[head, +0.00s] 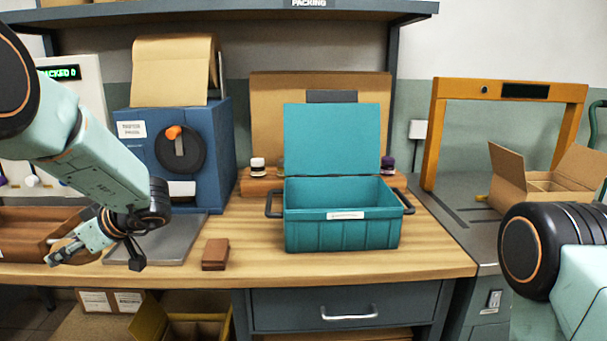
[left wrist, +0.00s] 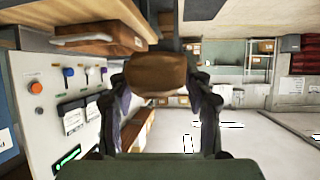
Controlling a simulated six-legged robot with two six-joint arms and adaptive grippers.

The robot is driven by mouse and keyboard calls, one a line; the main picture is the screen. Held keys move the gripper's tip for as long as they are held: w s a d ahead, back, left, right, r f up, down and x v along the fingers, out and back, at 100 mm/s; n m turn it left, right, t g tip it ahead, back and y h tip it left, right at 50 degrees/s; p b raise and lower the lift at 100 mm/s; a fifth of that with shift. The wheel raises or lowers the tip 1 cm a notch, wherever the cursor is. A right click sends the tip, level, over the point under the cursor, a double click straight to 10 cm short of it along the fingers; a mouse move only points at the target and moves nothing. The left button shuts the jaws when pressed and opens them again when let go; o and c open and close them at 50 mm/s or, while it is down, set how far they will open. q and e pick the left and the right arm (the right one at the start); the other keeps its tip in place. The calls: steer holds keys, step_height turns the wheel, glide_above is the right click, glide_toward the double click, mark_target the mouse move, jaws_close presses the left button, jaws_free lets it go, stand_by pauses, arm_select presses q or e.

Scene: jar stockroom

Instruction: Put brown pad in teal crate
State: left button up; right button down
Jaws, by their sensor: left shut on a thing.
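The teal crate (head: 343,235) stands on the wooden bench in the head view, its lid (head: 332,140) raised at the back. The part of its inside that shows looks empty. My left gripper (head: 95,262) is left of the crate, over the bench's left part. In the left wrist view the gripper (left wrist: 160,85) is shut on a rounded brown thing, which looks like the brown pad (left wrist: 155,75). In the head view I cannot clearly make out the held pad. My right gripper is out of view; only part of my right arm shows.
A small reddish-brown block (head: 215,254) lies on the bench (head: 260,262) left of the crate. A blue machine (head: 210,150) stands behind it. A wooden tray (head: 25,250) is at the left. Small jars (head: 257,165) stand behind the crate. The bench front between block and crate is clear.

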arm_select(q)
steer(key=w+a+m+t, duration=0.3)
steer(key=w+m+t, duration=0.1)
steer(key=w+d+f+m+t+h, duration=0.2)
steer(key=d+f+m+t+h, duration=0.15)
steer(key=d+m+h, duration=0.2)
steer(key=w+d+f+m+t+h, duration=0.1)
steer(key=d+f+m+t+h, duration=0.25)
steer(key=d+m, duration=0.3)
steer(key=s+d+f+m+g+h, duration=0.1)
steer(key=s+d+m+g+h, duration=0.1)
steer(key=s+d+m+h, duration=0.4)
steer(key=s+d+f+m+g+h, duration=0.2)
steer(key=s+d+m+h, duration=0.4)
steer(key=s+d, duration=0.6)
steer(key=d+h, duration=0.1)
steer(key=d, duration=0.1)
steer(key=shift+s+d+m, duration=0.15)
steer(key=shift+d+m, duration=0.2)
steer(key=shift+m, duration=0.05)
steer(key=shift+d+r, duration=0.1)
